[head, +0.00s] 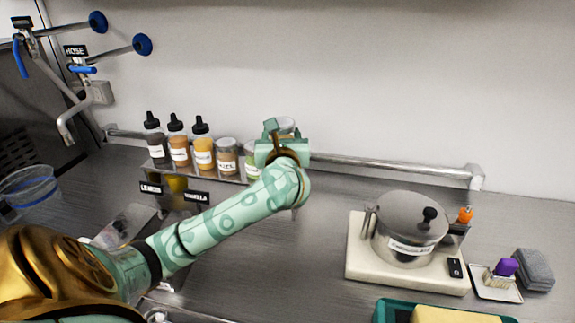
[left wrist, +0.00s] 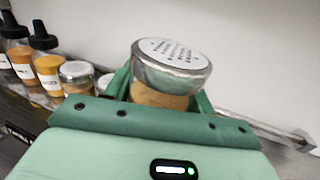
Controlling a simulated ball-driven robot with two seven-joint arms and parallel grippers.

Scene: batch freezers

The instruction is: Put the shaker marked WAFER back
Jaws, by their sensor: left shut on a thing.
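A glass shaker (left wrist: 165,75) with a pale perforated lid and tan contents stands between the fingers of my left gripper (left wrist: 160,98), which is shut on it. No label shows on the shaker in the left wrist view. In the head view the left gripper (head: 281,143) is at the right end of the wall rack (head: 232,177), and only the lid of the shaker (head: 286,123) shows above it. In the rack stand a labelled shaker (head: 227,155) and a greenish shaker (head: 251,160), partly hidden by my gripper. The right gripper is not in view.
Several black-capped sauce bottles (head: 203,150) fill the rack's left part. A steel rail (head: 390,167) runs along the wall. A lidded pot (head: 408,222) stands on a cream base at the right. The counter between the arm and pot is clear.

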